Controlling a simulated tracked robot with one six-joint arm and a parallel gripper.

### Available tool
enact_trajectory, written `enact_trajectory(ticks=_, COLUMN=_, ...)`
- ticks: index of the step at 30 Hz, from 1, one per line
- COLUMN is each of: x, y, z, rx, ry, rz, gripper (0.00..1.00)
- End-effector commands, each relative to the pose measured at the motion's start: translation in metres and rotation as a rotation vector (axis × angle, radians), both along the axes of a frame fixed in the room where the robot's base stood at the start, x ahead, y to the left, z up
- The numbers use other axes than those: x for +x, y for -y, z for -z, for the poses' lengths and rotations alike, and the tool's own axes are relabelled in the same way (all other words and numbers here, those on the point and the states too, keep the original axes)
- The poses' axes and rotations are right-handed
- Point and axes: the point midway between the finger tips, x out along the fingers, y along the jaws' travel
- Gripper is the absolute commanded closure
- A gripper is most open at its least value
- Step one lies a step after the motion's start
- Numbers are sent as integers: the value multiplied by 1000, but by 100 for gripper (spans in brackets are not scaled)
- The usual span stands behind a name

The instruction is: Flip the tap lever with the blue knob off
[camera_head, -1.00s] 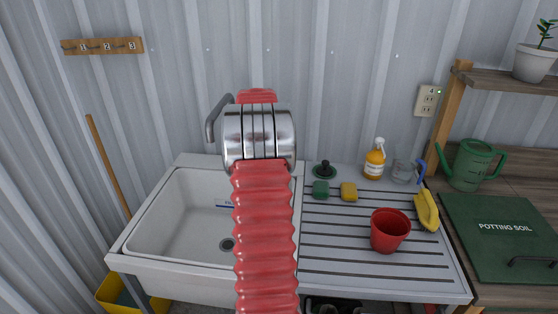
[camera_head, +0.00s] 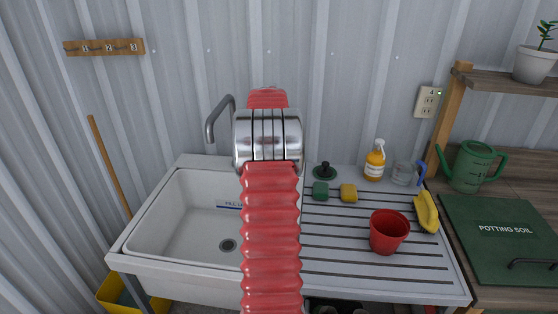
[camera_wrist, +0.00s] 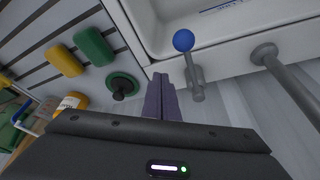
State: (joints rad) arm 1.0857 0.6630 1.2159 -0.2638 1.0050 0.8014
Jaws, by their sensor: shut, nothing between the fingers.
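The tap lever's blue knob (camera_wrist: 184,40) shows in the wrist view, at the end of a short grey lever (camera_wrist: 194,77). My gripper (camera_wrist: 160,78) is shut and empty, with its dark fingers just left of the lever in that view. A small gap shows between the fingertips and the knob; I cannot tell the depth between fingers and lever. The grey tap spout (camera_wrist: 283,75) is to the right of the lever. In the head view the curved spout (camera_head: 217,118) rises behind the sink, and my red arm hides the lever and gripper.
The white sink (camera_head: 185,235) is at left, with a ribbed drainboard (camera_head: 335,268) to its right. The corrugated wall (camera_head: 340,80) is close behind.

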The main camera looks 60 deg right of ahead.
Motion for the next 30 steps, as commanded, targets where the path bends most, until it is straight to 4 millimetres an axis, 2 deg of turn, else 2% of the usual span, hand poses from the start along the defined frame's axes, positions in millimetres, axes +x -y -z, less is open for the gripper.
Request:
enact_trajectory(ticks=1, x=3, y=-3, z=-12, rx=-5, ry=3, rz=-2, gripper=100)
enact_trajectory(ticks=9, x=17, y=-17, z=-57, rx=-7, ry=3, rz=-7, gripper=100)
enact_trajectory(ticks=15, x=23, y=-24, z=-79, rx=-4, ry=1, rz=-8, gripper=100)
enact_trajectory(ticks=30, x=25, y=-27, z=-85, rx=-3, ry=0, rz=-10, gripper=100)
